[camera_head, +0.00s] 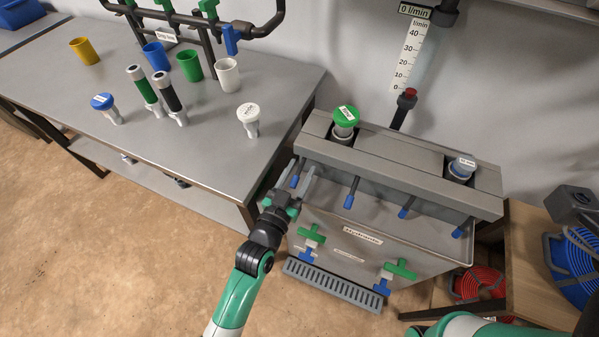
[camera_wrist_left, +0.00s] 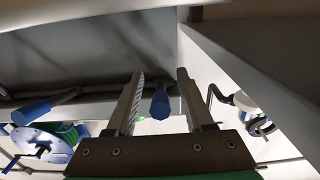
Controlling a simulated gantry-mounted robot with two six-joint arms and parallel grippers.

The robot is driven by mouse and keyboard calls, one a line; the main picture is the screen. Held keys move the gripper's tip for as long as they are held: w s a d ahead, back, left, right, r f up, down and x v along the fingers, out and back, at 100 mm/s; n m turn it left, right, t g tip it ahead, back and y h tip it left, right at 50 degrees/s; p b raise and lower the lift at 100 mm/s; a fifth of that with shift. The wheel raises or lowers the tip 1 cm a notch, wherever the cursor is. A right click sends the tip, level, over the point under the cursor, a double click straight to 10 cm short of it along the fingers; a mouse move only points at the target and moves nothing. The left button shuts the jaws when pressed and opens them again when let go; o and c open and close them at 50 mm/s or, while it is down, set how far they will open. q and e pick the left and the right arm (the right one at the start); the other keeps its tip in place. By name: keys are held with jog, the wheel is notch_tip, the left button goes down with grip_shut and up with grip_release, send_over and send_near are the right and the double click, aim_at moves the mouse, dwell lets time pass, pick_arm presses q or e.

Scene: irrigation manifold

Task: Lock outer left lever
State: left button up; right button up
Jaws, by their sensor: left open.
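The outer left lever (camera_head: 295,181) is a dark rod with a blue tip, at the left end of a row of similar levers under the grey ledge of the manifold box. My left gripper (camera_head: 293,177) is open at this lever, its fingers pointing up toward the ledge. In the left wrist view, the blue tip (camera_wrist_left: 160,103) shows between the two open fingers (camera_wrist_left: 159,80), with gaps visible on both sides. My right gripper is out of view; only part of my right arm shows at the bottom right.
Another blue-tipped lever (camera_head: 350,200) hangs to the right. Green and blue valves (camera_head: 311,237) are on the box front, above a grey drain grate (camera_head: 333,284). A metal table (camera_head: 200,150) with cups and fittings stands at left. Red and blue hose coils (camera_head: 478,284) are at right.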

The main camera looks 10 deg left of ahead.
pick_arm(q)
jog(key=shift+c, duration=0.3)
grip_shut()
dwell(0.5)
dwell(0.5)
